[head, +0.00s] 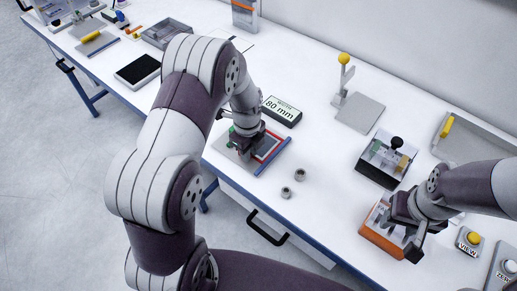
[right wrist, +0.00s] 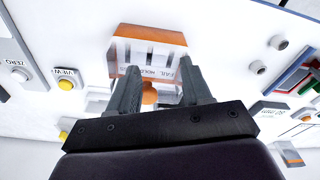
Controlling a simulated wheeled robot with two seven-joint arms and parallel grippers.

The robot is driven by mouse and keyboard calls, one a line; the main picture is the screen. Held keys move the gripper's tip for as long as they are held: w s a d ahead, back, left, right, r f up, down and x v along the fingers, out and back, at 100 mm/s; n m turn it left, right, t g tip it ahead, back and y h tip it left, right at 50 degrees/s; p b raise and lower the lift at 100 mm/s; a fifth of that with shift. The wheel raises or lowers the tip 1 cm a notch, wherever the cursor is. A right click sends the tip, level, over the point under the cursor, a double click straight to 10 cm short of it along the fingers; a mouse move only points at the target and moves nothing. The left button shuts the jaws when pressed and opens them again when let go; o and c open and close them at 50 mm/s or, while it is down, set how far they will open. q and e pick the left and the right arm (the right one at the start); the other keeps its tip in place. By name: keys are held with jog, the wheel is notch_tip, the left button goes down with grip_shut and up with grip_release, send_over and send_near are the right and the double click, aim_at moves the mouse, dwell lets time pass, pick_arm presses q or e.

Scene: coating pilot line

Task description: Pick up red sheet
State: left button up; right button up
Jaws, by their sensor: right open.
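The red sheet (head: 276,144) shows as a red edge around a grey-blue area on a flat plate (head: 262,166) near the table's front edge. Much of it is hidden by my left gripper (head: 247,143), which is low over its left part; I cannot tell whether they touch or whether the jaws are shut. In the right wrist view, part of the plate with red on it shows at the right edge (right wrist: 296,80). My right gripper (right wrist: 158,80) is open at the orange and clear foil holder (right wrist: 150,38), with an orange knob (right wrist: 152,86) showing between its fingers.
Two small grey cylinders (head: 287,193) (head: 300,175) stand right of the plate. An 80 mm display (head: 282,111) is behind it. A clear-sided device with a black knob (head: 388,160) stands behind the holder. VIEW (head: 468,241) and ZERO button boxes are at the right.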

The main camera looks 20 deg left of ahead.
pick_arm(q)
jog(key=shift+a, duration=0.1)
grip_shut()
